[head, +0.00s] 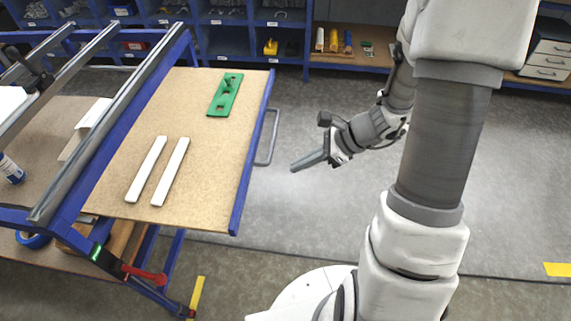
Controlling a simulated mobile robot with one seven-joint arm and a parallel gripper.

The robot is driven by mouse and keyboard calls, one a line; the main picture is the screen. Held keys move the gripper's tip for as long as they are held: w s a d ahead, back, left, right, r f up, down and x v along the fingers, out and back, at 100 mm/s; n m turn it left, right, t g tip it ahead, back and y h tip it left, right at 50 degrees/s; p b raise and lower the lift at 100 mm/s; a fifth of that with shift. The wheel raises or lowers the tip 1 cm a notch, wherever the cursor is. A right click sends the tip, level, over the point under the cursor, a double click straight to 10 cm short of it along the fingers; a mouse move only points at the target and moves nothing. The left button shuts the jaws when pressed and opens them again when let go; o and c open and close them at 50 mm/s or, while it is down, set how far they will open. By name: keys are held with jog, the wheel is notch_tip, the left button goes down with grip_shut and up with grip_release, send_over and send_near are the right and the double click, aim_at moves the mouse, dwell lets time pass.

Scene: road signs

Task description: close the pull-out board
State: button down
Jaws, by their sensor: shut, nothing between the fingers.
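The pull-out board (205,155) is a tan wooden panel with a blue front edge (252,150). It sticks out to the right from under the blue-framed workbench on the left. A grey bar handle (271,137) is fixed to its blue edge. My gripper (294,169) is shut and empty. It hangs in free space to the right of the board, a little apart from the handle, with its fingers pointing left towards it. A green block (225,95) and two white strips (146,169) (171,172) lie on the board.
Metal rails (112,120) on a blue frame run along the bench above the board's left side. A blue shelf unit (225,35) with bins stands at the back. A grey drawer box (546,50) is at the far right. Grey floor right of the board is clear.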

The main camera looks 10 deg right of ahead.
aim_at(134, 166)
jog(key=w+a+f+b, duration=0.2)
jog(key=a+f, duration=0.4)
jog(key=a, duration=0.3)
jog(key=shift+w+a, duration=0.25)
jog(key=shift+w, duration=0.45)
jog(key=w+a, duration=0.3)
jog(key=a, duration=0.7)
jog(key=w+a+p, duration=0.1)
jog(key=w+a, duration=0.3)
jog(key=a, duration=0.6)
jog(key=w+a, duration=0.4)
jog(key=a, duration=0.7)
jog(key=shift+p, duration=0.35)
jog(key=shift+r, duration=0.15)
jog(key=shift+w+a, duration=0.1)
jog(key=shift+a, duration=0.05)
